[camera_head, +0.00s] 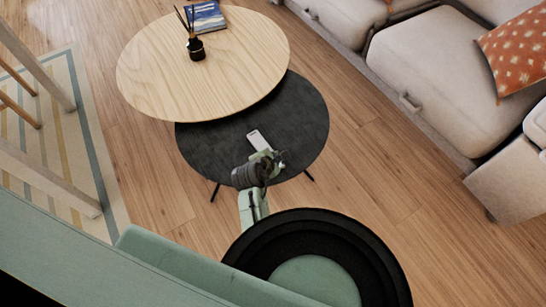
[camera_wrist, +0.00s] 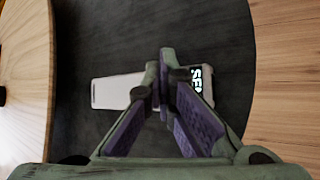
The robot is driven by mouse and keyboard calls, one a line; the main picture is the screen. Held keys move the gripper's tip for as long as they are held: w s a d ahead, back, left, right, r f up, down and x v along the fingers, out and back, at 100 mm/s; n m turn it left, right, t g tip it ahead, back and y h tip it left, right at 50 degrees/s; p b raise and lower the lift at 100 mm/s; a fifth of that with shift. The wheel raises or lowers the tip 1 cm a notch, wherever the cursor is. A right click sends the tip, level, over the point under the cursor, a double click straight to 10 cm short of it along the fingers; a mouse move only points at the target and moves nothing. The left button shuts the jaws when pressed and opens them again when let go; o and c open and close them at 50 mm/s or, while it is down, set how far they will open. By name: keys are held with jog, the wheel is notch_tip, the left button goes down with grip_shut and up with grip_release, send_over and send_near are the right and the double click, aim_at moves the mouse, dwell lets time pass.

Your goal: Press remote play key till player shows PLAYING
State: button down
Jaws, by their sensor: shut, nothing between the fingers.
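A pale, slim rectangular device (camera_head: 259,141) lies on the black round table (camera_head: 215,143). In the wrist view a pale slab (camera_wrist: 113,91) lies left of my fingers, and a grey-edged part with a dark screen and bright letters reading "SE" (camera_wrist: 197,80) shows to their right. I cannot tell whether these are one device or two; my fingers hide the part between. My gripper (camera_head: 277,157) is shut and empty, its tips (camera_wrist: 164,85) over the device area. I cannot tell whether the tips touch anything. No key or word PLAYING is readable.
A higher, light wooden round table (camera_head: 160,70) overlaps the black one. It holds a dark reed diffuser (camera_head: 196,50) and a blue book (camera_head: 205,16). A beige sofa (camera_head: 430,75) stands at the right. The black table's left part is clear.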

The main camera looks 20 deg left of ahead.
jog(key=shift+r+p, duration=1.2)
jog(key=shift+p, duration=0.3)
jog(key=shift+r, duration=0.15)
notch_tip(320, 180, up, 5)
jog(key=p, duration=0.5)
jog(key=shift+p, duration=0.4)
